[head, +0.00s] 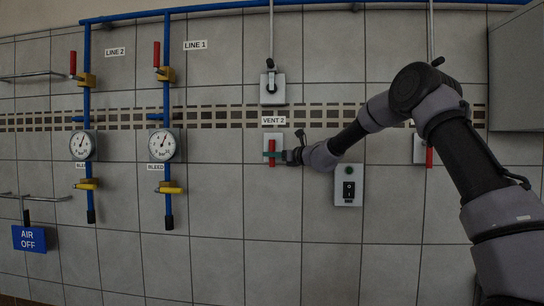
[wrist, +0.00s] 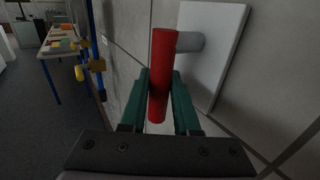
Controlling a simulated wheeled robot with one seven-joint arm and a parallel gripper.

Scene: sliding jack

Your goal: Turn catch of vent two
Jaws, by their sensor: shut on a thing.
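The catch of vent two is a red bar on a grey stem, standing out from a pale wall plate under the "VENT 2" label (head: 273,120). In the head view the red catch (head: 272,146) hangs upright at the middle of the wall. In the wrist view the red catch (wrist: 162,70) sits between the green fingers, with its upper part clear of them and its stem joining the plate (wrist: 222,45). My gripper (head: 271,154) is shut on the catch; the wrist view shows its fingers (wrist: 160,95) on either side of the bar.
A switch box (head: 348,186) is on the wall to the lower right of the catch. Another red handle (head: 429,156) is further right, partly behind my arm. Blue pipes with gauges (head: 164,145) and yellow valves are at left. A grey cabinet (head: 515,75) is at upper right.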

